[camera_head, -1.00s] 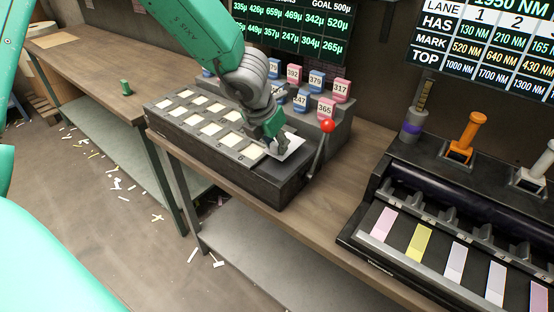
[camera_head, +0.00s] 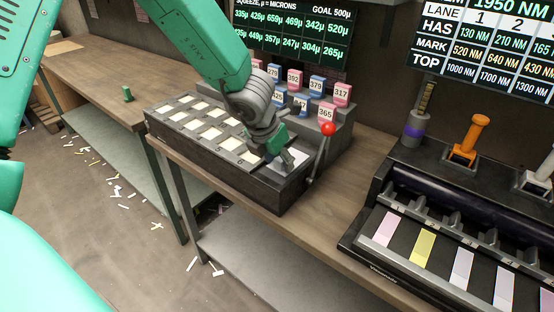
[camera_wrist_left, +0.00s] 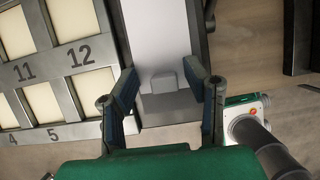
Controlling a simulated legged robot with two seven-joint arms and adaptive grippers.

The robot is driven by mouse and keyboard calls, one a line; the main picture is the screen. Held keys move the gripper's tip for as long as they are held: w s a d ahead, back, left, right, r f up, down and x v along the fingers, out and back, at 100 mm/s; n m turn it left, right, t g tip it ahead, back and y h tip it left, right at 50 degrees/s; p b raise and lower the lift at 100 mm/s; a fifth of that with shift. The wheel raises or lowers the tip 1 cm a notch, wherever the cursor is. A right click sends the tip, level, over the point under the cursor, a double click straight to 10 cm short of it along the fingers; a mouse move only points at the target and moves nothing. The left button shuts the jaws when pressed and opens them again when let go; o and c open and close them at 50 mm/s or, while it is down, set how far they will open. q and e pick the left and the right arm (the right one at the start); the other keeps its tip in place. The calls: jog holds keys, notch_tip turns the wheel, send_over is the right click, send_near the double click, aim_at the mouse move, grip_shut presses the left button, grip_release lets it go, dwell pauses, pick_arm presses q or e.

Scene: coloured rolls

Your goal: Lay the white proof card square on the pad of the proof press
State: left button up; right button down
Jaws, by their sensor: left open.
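The white proof card (camera_head: 292,160) lies at the right end of the dark proof press (camera_head: 262,186), partly hidden by my left gripper (camera_head: 277,157). In the left wrist view, the card (camera_wrist_left: 158,32) lies flat, its long edges about parallel to the press's side rail. My left gripper (camera_wrist_left: 165,95) is open there, its fingers apart on either side of the card's near end and a small grey tab (camera_wrist_left: 165,82). The pad under the card is mostly hidden. My right gripper is not in view.
A red-knobbed lever (camera_head: 327,129) stands just right of the card. Numbered pink and blue blocks (camera_head: 293,78) stand behind, and pale squares (camera_head: 210,132) fill the press's left part. A roller machine with coloured strips (camera_head: 423,248) stands on the right. Bench wood between is clear.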

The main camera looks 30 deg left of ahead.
pick_arm(q)
jog(key=shift+d+r, duration=0.25)
jog(key=shift+d, duration=0.5)
jog(key=shift+r, duration=0.25)
jog(key=shift+p+v, duration=2.3)
jog(key=shift+v, duration=3.5)
jog(key=s+a+f+m+g+y, duration=0.1)
jog(key=s+a+f+m+y, duration=0.1)
jog(key=s+f+m, duration=0.5)
jog(key=s+a+f+m+g+y, duration=0.1)
jog(key=s+a+f+m, duration=0.15)
jog(key=f+m, duration=0.9)
jog(key=s+d+f+m+g+h, duration=0.1)
jog(key=s+d+f+m, duration=0.2)
jog(key=s+f+m, duration=0.2)
jog(key=s+d+f+m+g+h, duration=0.1)
jog(key=s+d+f+m, duration=0.3)
jog(key=s+m, duration=0.7)
jog(key=shift+d+f+m+h, duration=0.3)
jog(key=shift+f+m, duration=0.25)
jog(key=shift+f, duration=0.2)
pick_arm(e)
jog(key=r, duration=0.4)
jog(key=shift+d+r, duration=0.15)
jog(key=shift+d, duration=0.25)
